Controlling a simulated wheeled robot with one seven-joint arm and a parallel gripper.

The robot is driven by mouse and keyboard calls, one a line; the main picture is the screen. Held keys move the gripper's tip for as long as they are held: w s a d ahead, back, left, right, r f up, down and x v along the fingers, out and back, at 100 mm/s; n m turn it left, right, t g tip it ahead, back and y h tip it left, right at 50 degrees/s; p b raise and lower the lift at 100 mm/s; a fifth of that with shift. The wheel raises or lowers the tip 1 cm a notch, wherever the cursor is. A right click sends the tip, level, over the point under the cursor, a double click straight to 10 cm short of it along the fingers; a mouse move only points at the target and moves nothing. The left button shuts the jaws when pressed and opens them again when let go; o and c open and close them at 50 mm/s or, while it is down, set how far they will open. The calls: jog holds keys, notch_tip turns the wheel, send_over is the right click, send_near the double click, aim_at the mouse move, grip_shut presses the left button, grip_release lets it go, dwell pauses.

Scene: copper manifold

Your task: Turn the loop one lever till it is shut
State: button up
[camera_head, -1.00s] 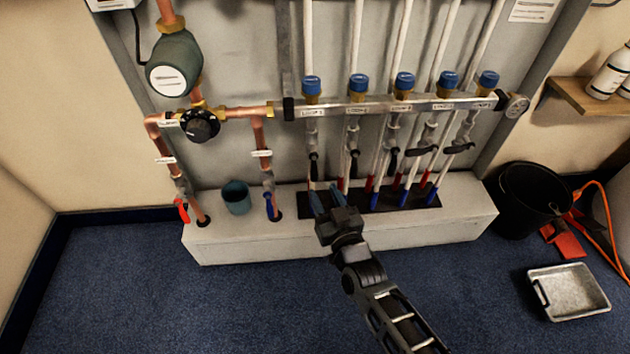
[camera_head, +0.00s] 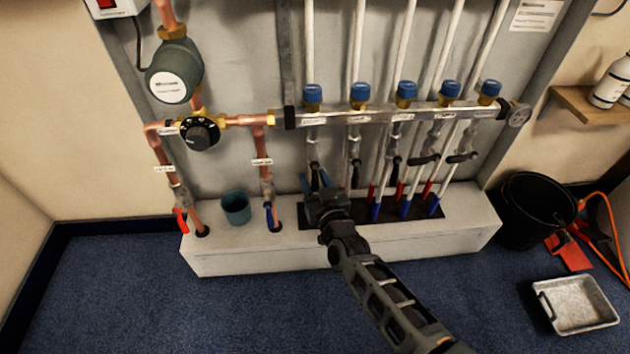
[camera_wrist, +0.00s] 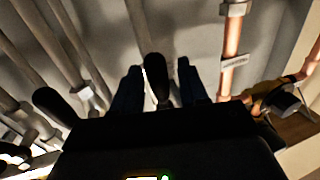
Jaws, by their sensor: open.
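The loop one lever (camera_head: 315,172) is a black handle on the leftmost valve under the manifold bar. It points down, roughly along its white pipe. My gripper (camera_head: 316,183) is at this lever, with its two blue-grey fingers open on either side of it. In the wrist view the black lever (camera_wrist: 157,85) stands between the two dark fingers, with a narrow gap visible on each side. The lever's lower end is hidden behind my gripper body.
The loop two lever (camera_head: 355,172) hangs down close to the right of my gripper. The two rightmost levers (camera_head: 423,160) (camera_head: 461,157) lie crosswise. A blue-handled valve (camera_head: 269,215) and a teal cup (camera_head: 236,207) stand to the left on the white ledge (camera_head: 230,262).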

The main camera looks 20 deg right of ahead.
jog(key=shift+c, duration=0.3)
grip_shut()
jog(key=shift+a, duration=0.1)
jog(key=a+r+m+h+b, duration=0.2)
jog(key=m+b, duration=0.2)
jog(key=m, duration=0.6)
jog(key=w+a+r+m+t+h+b, duration=0.1)
jog(key=a+r+m+h+b, duration=0.1)
jog(key=m, duration=0.9)
jog(key=shift+w+r+m+t+h+b, duration=0.2)
jog(key=shift+r+m+t+h+b, duration=0.15)
jog(key=shift+h+b, duration=0.5)
jog(key=shift+r, duration=0.15)
